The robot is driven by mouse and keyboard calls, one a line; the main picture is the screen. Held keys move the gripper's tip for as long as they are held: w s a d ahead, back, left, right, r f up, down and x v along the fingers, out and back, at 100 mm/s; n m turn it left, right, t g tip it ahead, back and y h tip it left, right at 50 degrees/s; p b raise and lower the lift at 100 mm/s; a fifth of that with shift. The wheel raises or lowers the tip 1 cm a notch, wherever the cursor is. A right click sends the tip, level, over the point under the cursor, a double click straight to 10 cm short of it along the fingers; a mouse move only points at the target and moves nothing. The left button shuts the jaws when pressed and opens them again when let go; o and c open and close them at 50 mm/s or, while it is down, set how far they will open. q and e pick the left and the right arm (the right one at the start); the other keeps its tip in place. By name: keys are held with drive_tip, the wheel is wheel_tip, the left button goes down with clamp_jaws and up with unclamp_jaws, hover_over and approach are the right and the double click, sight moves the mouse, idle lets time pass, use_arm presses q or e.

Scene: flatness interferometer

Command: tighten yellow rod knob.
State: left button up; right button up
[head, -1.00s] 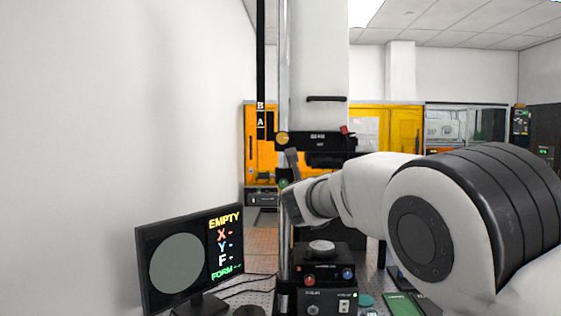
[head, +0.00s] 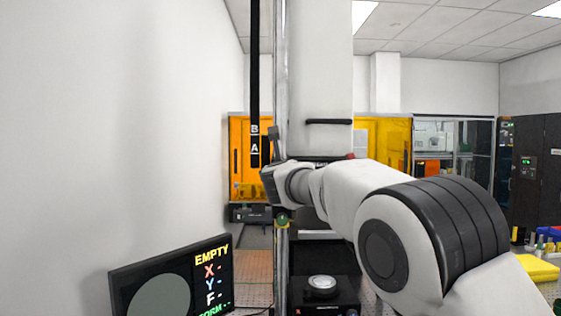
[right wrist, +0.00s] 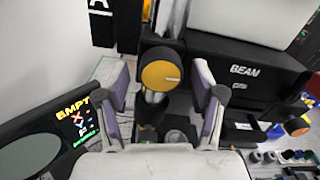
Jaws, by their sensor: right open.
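The yellow rod knob (right wrist: 160,75) is a round disc with a pale line mark, on a black clamp at the upright rod (head: 281,75). In the right wrist view my right gripper (right wrist: 158,84) is open, with one finger left of the knob and one right of it. Gaps show on both sides, so the fingers look apart from it. In the head view my right gripper (head: 272,150) is at the rod and hides the knob. My left gripper is not in view.
A green knob (head: 282,219) sits lower on the rod. The black beam housing (right wrist: 245,80) is right of the yellow knob, with an orange knob (right wrist: 297,126) farther right. A monitor (head: 172,280) reading EMPTY stands lower left. A round pale part (head: 322,284) sits on the black base.

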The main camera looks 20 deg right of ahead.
drive_tip(key=shift+w+f, duration=0.2)
drive_tip(key=shift+w, duration=0.35)
drive_tip(key=shift+s+d+r, duration=0.1)
drive_tip(key=shift+s+r, duration=0.3)
drive_tip(key=shift+s, duration=0.4)
drive_tip(key=c, duration=1.1)
drive_tip(key=shift+c, duration=0.2)
